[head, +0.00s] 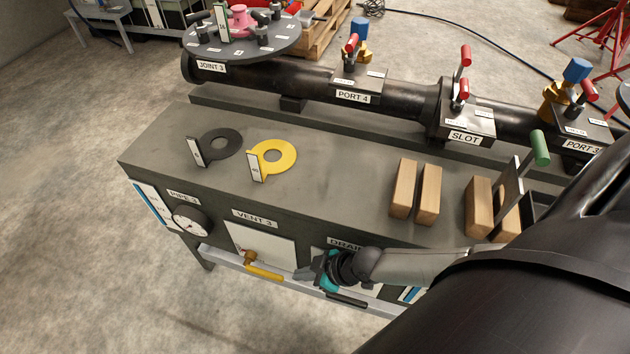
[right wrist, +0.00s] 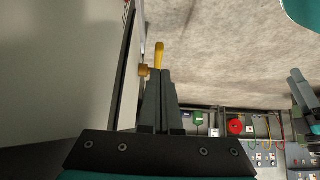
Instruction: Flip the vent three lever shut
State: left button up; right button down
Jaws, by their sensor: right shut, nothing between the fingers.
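The vent three lever is a yellow handle (head: 264,272) on a brass stem (head: 249,257), mounted on a pale panel below the VENT 3 label (head: 255,219). In the head view the handle extends right from the stem, roughly along the bench front. My right gripper (head: 301,274) is shut and empty, just right of the handle's free end. In the right wrist view, the closed fingertips (right wrist: 163,74) appear close to the handle (right wrist: 159,55) and stem (right wrist: 144,71); I cannot tell whether they touch.
A gauge (head: 188,222) sits left of the panel and the DRAIN label (head: 344,243) right of it. A ledge (head: 226,262) runs below. Open floor lies in front.

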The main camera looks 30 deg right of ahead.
pick_arm(q)
jog(key=shift+s+a+f, duration=0.35)
jog(key=shift+s+f, duration=0.05)
jog(key=shift+f, duration=0.2)
pick_arm(e)
jog(key=shift+s+d+r, duration=0.2)
jog(key=shift+s+d, duration=0.3)
jog(key=shift+s, duration=0.15)
jog(key=shift+s+d+r, duration=0.2)
jog(key=shift+s+d, duration=0.25)
jog(key=shift+s, duration=0.15)
jog(key=shift+a, duration=0.1)
